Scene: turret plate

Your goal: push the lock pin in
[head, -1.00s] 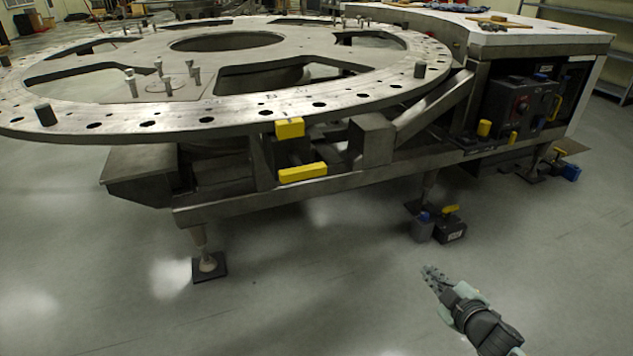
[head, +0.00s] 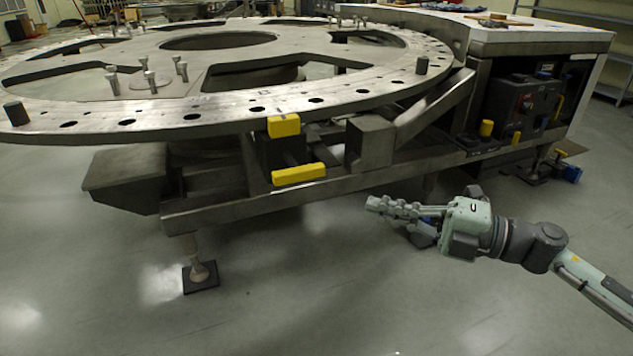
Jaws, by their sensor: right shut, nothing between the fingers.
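The large round turret plate (head: 215,115) lies flat on a grey steel frame, with a row of holes along its rim. A yellow block (head: 284,126) sits at the rim's near edge, and a yellow bar (head: 299,173) lies below it on the frame. I cannot tell which part is the lock pin. My right gripper (head: 372,203) is shut and empty. Its fingers point left, in front of the frame's lower beam and to the right of the yellow bar in the picture. My left gripper is out of view.
A control box (head: 520,102) with a red knob stands under the bench at the right. A yellow-topped post (head: 486,129) stands on the frame. A support foot (head: 200,277) rests on the floor. The floor in front is clear. Dark items behind my right gripper are mostly hidden.

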